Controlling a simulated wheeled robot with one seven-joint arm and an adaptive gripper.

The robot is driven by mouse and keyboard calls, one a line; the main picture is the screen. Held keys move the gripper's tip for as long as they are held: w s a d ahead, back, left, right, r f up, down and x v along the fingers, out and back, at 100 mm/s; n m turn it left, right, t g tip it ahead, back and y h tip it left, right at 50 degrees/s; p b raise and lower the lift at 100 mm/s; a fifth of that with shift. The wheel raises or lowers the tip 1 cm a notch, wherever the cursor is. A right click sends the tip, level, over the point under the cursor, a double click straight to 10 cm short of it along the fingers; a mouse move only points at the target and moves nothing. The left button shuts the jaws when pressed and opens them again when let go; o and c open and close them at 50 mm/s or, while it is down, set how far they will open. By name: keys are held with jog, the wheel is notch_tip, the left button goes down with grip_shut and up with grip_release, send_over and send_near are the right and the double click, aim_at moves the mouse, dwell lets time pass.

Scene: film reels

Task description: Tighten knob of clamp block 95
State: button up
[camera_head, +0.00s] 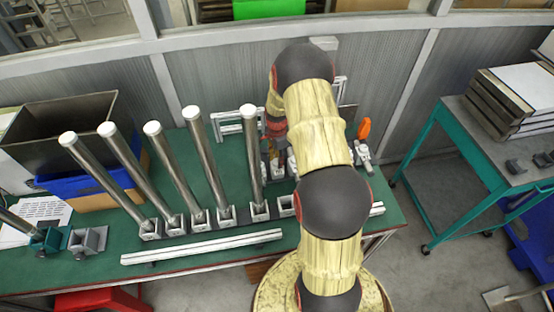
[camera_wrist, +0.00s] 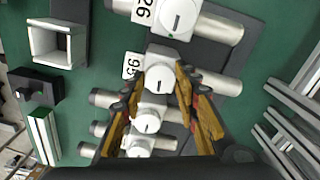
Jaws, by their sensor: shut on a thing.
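In the wrist view, the clamp block with the label 95 (camera_wrist: 132,66) has a pale round knob (camera_wrist: 158,80) with a dark slot mark. My gripper (camera_wrist: 158,76) has its yellow-brown fingers on either side of this knob and is shut on it. A metal cylinder (camera_wrist: 220,83) sticks out to the right of the block. In the head view, my arm covers most of the gripper and the clamp blocks (camera_head: 278,167).
Another labelled clamp block (camera_wrist: 178,14) lies just above, and more knobs (camera_wrist: 147,123) line up below, close to the fingers. Several tall metal tubes (camera_head: 207,160) stand in holders left of my arm on the green table (camera_head: 100,275). An orange item (camera_head: 364,129) is at right.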

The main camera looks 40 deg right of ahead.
jog(key=shift+w+m, duration=0.1)
jog(key=shift+m, duration=0.5)
jog(key=o, duration=1.1)
jog(key=shift+o, duration=0.2)
notch_tip(320, 180, up, 12)
dwell(0.5)
